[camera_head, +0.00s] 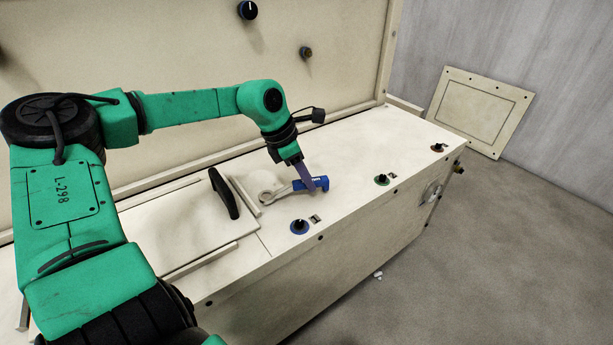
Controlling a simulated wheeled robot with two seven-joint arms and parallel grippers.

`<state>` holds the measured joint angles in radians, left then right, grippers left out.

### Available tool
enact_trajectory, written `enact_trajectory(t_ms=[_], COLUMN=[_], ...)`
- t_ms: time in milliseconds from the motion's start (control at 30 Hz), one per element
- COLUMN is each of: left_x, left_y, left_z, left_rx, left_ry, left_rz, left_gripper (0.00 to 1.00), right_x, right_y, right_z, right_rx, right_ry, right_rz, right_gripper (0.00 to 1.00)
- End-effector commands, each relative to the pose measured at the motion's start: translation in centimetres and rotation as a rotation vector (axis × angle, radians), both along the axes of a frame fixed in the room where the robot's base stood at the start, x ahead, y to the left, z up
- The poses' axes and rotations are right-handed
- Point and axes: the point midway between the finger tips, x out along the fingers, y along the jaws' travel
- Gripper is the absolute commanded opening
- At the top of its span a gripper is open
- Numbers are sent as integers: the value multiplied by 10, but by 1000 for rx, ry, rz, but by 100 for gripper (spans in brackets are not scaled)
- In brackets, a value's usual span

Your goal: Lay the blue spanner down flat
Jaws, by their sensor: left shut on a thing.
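The blue spanner has a blue handle (318,184) and a grey metal ring end (268,197). It is on or just above the pale bench top, near its middle; I cannot tell whether it touches. It looks roughly level, with the ring end to the left. My left gripper (306,183) comes down from above and is shut on the spanner near where the handle meets the metal. The fingers hide part of the spanner there. My right gripper is not in view.
A black handle (224,194) stands up left of the spanner. A back panel with knobs rises behind. A loose panel (482,109) leans at the right wall.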

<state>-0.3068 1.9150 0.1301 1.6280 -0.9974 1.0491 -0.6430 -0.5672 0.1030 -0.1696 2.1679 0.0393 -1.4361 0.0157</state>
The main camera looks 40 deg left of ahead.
Motion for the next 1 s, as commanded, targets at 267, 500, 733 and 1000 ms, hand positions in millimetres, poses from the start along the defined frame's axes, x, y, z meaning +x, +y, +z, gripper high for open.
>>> enact_trajectory(t_ms=[267, 500, 733, 1000], left_x=[0, 0, 0, 0], left_y=[0, 0, 0, 0], left_z=[-5, -12, -12, -13], left_rx=[0, -1, 0, 0], left_ry=[0, -1, 0, 0], left_rz=[0, 0, 0, 0], left_gripper=[0, 0, 0, 65], right_x=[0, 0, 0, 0], right_y=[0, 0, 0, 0], right_z=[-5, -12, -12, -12], right_rx=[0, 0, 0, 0], right_ry=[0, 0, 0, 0], right_rz=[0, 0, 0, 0], right_gripper=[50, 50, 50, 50])
